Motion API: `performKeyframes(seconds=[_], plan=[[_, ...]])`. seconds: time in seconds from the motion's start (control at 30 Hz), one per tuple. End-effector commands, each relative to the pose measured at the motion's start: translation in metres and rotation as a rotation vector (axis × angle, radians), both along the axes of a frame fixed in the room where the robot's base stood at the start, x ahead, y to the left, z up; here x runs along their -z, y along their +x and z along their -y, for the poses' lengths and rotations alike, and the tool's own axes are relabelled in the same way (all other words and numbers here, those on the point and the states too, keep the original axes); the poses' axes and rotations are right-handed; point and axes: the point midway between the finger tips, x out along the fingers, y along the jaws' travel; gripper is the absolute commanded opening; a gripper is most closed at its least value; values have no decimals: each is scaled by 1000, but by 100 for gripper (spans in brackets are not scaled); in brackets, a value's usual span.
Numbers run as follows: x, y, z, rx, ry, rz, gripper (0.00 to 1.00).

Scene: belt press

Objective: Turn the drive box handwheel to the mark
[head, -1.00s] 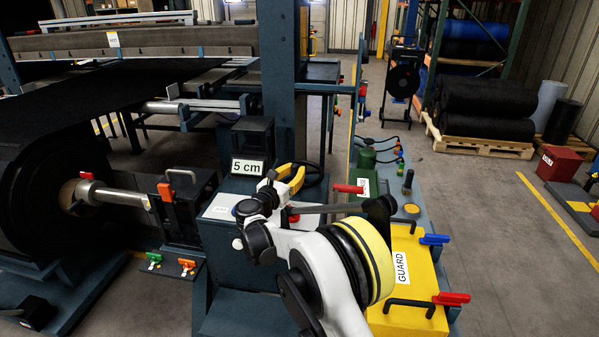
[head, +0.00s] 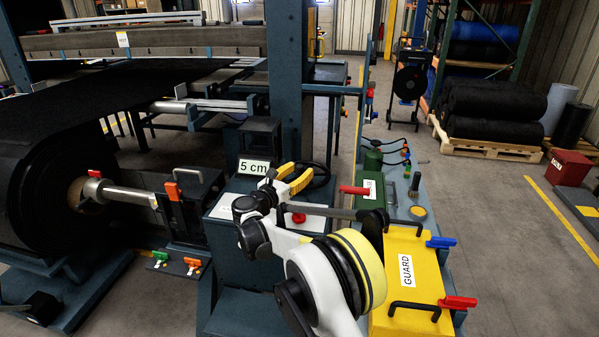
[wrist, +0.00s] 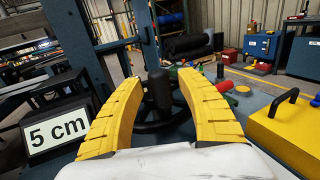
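The drive box (head: 235,268) is a dark blue cabinet with a pale top plate, a red button and a "5 cm" sign (head: 254,167). The black handwheel (head: 323,180) is on its far side, partly hidden by my gripper (head: 297,179). In the wrist view my gripper (wrist: 159,80) has its two yellow fingers spread wide. A black upright knob (wrist: 158,92) of the handwheel stands in the gap between them. I see space on both sides of the knob, and contact does not show. I cannot make out the mark.
A yellow guard (head: 408,315) with black handles and red and blue levers lies right of my arm. A green box (head: 370,190) with a red lever stands behind it. A large black belt roll (head: 35,190) is at left. Open floor lies at right.

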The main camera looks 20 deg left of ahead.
Motion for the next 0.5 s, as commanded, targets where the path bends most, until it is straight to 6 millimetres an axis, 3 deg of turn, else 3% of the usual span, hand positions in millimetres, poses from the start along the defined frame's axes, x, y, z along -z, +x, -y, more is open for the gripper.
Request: performKeyframes(seconds=[0.27,0.5], plan=[[0,-8,-3,-1,0,0,44],[0,-56,-19,-3,0,0,44]])
